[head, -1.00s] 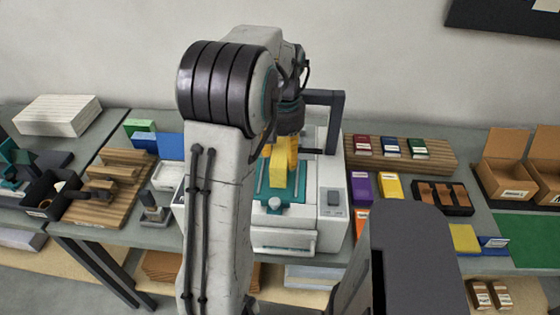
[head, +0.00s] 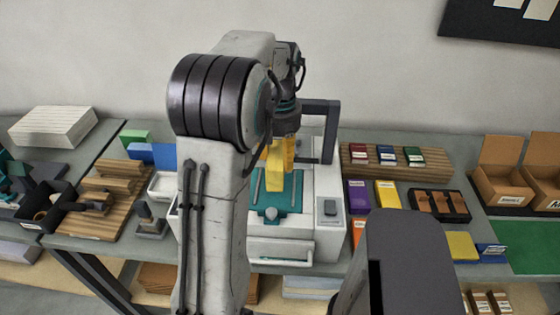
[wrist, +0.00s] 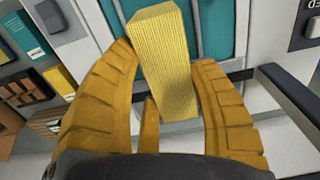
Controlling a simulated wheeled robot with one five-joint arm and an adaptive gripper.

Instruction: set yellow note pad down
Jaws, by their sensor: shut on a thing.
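My gripper (head: 280,160) hangs over the teal bed of the white press-like machine in the head view. Its yellow-orange fingers are shut on a yellow note pad (head: 272,183), a long block with fine lined sides. The teal bed (head: 266,216) lies behind and below the pad. The pad looks apart from the bed, but the gap is hard to judge. My arm hides the machine's left part.
The machine (head: 283,242) has a dark upright frame (head: 331,130) close to my gripper's right. Purple (head: 357,197) and yellow (head: 388,194) items lie right of it, near a dark compartment tray (head: 440,217). A green mat (head: 530,243) lies clear at the far right.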

